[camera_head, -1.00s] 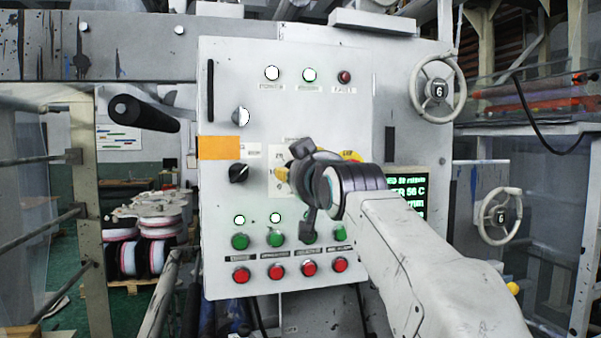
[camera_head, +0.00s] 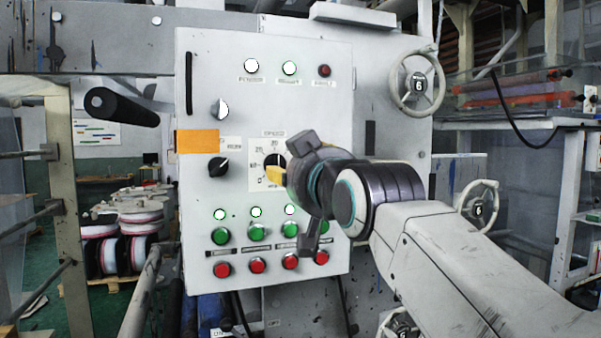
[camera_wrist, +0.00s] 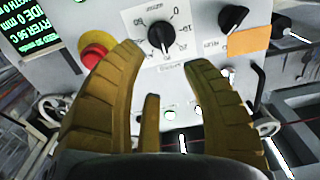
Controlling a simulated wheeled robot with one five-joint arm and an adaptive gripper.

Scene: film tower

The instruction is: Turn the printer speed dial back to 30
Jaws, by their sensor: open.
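The speed dial (camera_wrist: 161,35) is a black knob with a white pointer line on a white scale plate (camera_wrist: 185,48) on the grey control panel. In the wrist view it lies just beyond and between my fingertips. I cannot read with certainty which number the pointer marks. In the head view the scale plate (camera_head: 258,181) shows left of my gripper (camera_head: 281,174), and the dial is partly hidden behind the hand. My gripper (camera_wrist: 165,58) is open, its yellow-brown fingers spread with nothing between them. No contact with the dial is visible.
A red stop button (camera_wrist: 94,56) sits close beside one finger in the wrist view. A second black knob (camera_head: 218,167), an orange label (camera_head: 197,141) and rows of green and red buttons (camera_head: 257,265) surround the dial. A handwheel (camera_head: 418,85) stands right of the panel.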

